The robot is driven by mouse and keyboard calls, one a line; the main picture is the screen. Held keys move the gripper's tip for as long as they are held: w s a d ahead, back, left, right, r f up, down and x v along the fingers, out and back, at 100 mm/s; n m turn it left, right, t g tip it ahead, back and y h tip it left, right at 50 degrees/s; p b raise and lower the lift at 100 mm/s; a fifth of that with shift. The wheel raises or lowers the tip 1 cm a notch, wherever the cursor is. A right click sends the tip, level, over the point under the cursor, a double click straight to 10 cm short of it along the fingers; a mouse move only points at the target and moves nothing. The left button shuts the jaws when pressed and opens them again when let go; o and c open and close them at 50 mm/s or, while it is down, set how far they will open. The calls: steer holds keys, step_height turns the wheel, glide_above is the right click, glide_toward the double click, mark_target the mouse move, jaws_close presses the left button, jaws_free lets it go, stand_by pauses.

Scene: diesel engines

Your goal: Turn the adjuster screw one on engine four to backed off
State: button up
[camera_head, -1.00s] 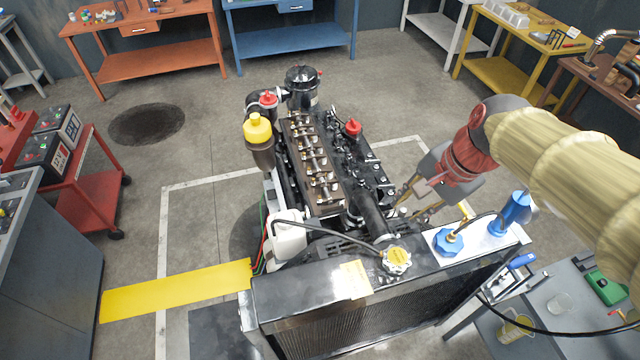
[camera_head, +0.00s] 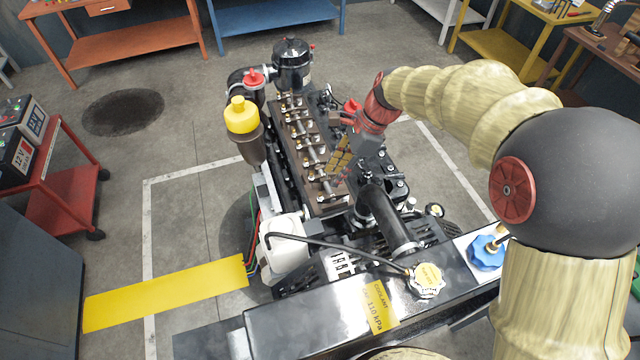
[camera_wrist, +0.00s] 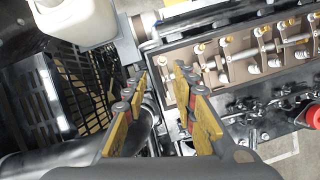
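The engine (camera_head: 385,170) stands with its rocker row (camera_head: 312,158) exposed, a line of rockers with bright adjuster screws. The row also shows in the wrist view (camera_wrist: 245,55), at upper right. I cannot read a number that marks screw one or engine four. My gripper (camera_head: 342,182) hangs over the radiator end of the row, at its right side in the head view. In the wrist view my gripper (camera_wrist: 160,72) has its two yellow-padded fingers apart with nothing held between them. The fingertips point at the near end of the rocker tray. Contact cannot be told.
The radiator (camera_head: 300,325) with its coolant cap (camera_head: 427,280) lies in front. A white bottle (camera_head: 284,247), a yellow-capped filter (camera_head: 243,118) and a thick black hose (camera_head: 388,215) flank the engine. A red cap (camera_wrist: 313,115) sits at the right in the wrist view.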

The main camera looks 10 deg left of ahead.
mark_target(321, 193)
steer(key=shift+w+b+x, duration=0.1)
steer(key=shift+b+x, duration=0.1)
steer(key=shift+x, duration=1.9)
steer(key=shift+w+b+x, duration=0.15)
steer(key=shift+x, duration=1.9)
steer(key=shift+s+a, duration=0.1)
steer(key=shift+c, duration=0.7)
jaws_close()
